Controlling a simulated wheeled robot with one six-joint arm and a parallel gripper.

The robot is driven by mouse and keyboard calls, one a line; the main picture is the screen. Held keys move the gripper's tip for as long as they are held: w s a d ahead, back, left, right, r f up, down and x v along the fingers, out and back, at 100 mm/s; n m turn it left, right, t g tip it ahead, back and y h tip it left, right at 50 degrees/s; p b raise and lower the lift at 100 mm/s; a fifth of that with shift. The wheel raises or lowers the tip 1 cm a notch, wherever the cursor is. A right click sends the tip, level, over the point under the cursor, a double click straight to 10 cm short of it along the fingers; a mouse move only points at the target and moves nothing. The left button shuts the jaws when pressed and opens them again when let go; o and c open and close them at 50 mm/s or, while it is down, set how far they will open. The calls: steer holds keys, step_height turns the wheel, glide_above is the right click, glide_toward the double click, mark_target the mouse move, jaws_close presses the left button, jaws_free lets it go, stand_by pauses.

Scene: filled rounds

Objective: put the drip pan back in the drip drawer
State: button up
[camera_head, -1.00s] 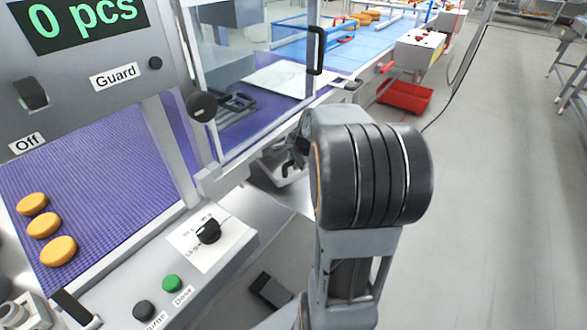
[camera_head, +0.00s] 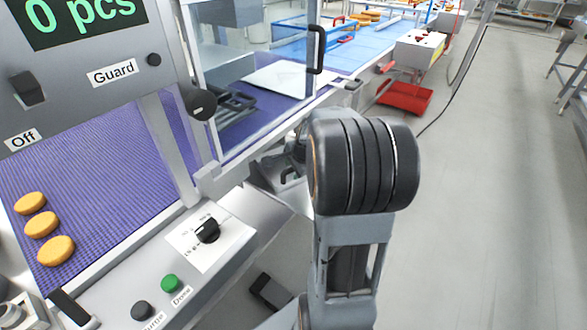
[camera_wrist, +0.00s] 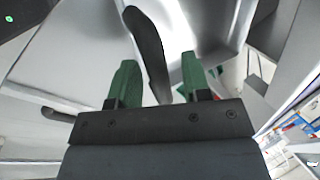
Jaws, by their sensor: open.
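My gripper (camera_wrist: 158,72) is open in the wrist view, with its two green fingers apart. A dark curved handle (camera_wrist: 148,40) lies between the fingers in that picture; whether it touches either one I cannot tell. It stands against a pale metal surface (camera_wrist: 88,45). A second dark handle (camera_wrist: 58,114) shows at the left of the wrist view. In the head view my arm hides most of the gripper, beside the machine's front below the guard. I cannot clearly make out the drip pan or the drip drawer in either view.
The machine's control panel (camera_head: 205,245) and purple belt (camera_head: 95,170) with yellow rounds (camera_head: 41,224) are at the left. A clear guard (camera_head: 255,80) with a black handle (camera_head: 316,50) stands above. The floor at right is clear.

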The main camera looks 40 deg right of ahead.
steer(key=p+v, duration=0.1)
steer(key=v, duration=1.1)
steer(key=shift+p, duration=0.4)
